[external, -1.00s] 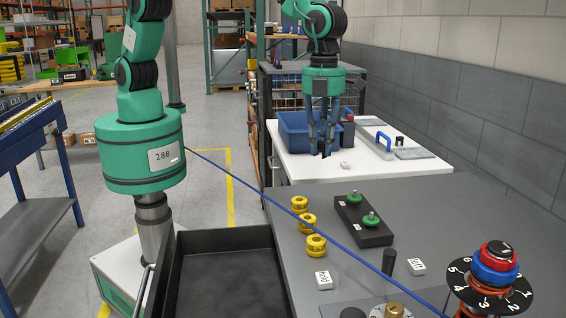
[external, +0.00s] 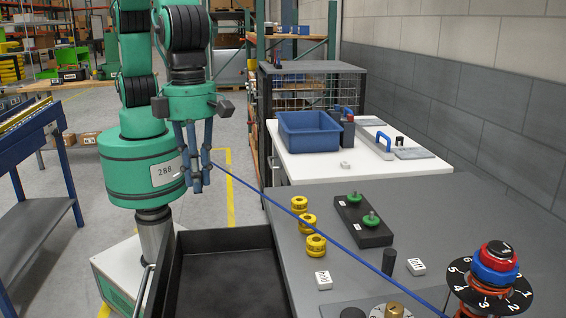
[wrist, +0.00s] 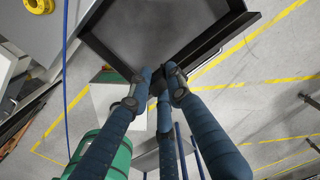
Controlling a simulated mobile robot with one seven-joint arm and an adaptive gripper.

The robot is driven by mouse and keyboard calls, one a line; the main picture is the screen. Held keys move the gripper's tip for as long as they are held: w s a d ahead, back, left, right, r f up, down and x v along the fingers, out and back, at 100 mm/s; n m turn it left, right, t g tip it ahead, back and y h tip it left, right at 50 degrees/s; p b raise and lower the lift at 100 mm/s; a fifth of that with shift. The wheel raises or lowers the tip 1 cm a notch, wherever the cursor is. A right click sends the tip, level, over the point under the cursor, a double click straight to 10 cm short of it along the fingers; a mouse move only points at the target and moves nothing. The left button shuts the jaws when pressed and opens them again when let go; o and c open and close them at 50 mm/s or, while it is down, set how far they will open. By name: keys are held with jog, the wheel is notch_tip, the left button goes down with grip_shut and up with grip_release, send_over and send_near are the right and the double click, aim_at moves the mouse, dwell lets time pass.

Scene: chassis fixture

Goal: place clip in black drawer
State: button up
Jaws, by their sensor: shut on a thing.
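The black drawer (external: 222,238) is open at the bottom left of the grey bench, and its visible floor is bare. In the wrist view the drawer (wrist: 160,30) lies at the top, just beyond my fingertips. My gripper (external: 197,187) points down, behind and a little left of the drawer's far wall, above its level. In the wrist view my gripper's fingers (wrist: 160,84) are drawn together at the tips. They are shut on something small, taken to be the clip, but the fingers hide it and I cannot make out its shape.
A blue bin (external: 308,148) stands on the white table behind the bench. Yellow rings (external: 307,222), a black block with green knobs (external: 362,220) and a numbered dial (external: 490,285) sit on the bench. A thin blue line (external: 290,210) runs diagonally past the drawer.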

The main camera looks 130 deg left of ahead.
send_over(206, 293)
notch_tip(206, 293, down, 17)
jog(key=shift+a, duration=0.1)
dwell(0.3)
jog(key=shift+f+b, duration=0.75)
jog(key=shift+f, duration=2.35)
jog(key=shift+f+b, duration=0.45)
jog(key=shift+f, duration=1.4)
jog(key=shift+f, duration=0.1)
jog(key=o, duration=0.3)
jog(key=shift+f, duration=0.1)
jog(key=o, duration=0.5)
jog(key=shift+c, duration=0.2)
